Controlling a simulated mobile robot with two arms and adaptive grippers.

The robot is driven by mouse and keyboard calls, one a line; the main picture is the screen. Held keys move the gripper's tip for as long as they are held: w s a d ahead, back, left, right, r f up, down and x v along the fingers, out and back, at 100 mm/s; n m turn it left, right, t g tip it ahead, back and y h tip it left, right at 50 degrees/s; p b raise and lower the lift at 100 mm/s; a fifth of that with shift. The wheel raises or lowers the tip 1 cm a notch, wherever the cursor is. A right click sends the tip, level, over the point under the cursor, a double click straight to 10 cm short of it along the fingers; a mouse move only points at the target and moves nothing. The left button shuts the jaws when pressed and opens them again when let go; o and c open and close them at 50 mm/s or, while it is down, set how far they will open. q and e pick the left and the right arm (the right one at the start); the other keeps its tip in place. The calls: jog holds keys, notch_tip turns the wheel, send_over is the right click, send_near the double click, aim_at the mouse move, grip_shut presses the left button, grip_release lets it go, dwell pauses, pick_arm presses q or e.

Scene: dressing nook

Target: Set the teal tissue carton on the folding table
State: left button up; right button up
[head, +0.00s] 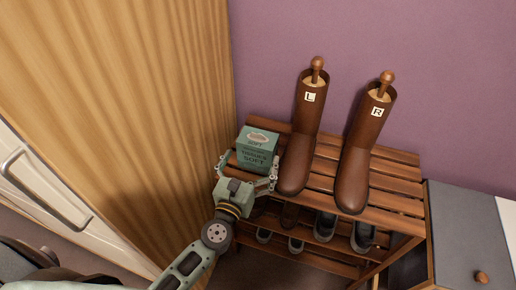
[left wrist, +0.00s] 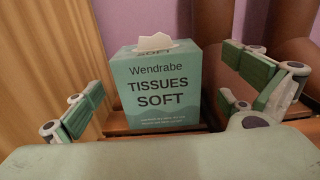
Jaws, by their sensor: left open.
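The teal tissue carton (head: 257,148) stands upright on the left end of the slatted wooden shoe rack (head: 402,201). A white tissue pokes from its top. In the left wrist view the carton (left wrist: 161,92) faces me with the words "Wendrabe TISSUES SOFT". My left gripper (head: 248,172) is open in front of the carton, with its fingers spread to either side. My right gripper is not in view. I cannot identify a folding table in these views.
Two tall brown boots marked L (head: 304,130) and R (head: 363,150) stand just right of the carton. Shoes (head: 325,226) sit on the lower shelf. A wooden panel (head: 130,90) rises close at the left. A grey-topped unit (head: 465,230) stands at the right.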

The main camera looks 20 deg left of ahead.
aim_at(258, 144)
pick_arm(q)
jog(key=w, duration=0.6)
jog(key=shift+w+a+f+p, duration=0.1)
jog(key=shift+w+f+p, duration=0.2)
jog(key=shift+w, duration=0.1)
jog(key=shift+r, duration=0.1)
jog(key=c, duration=1.2)
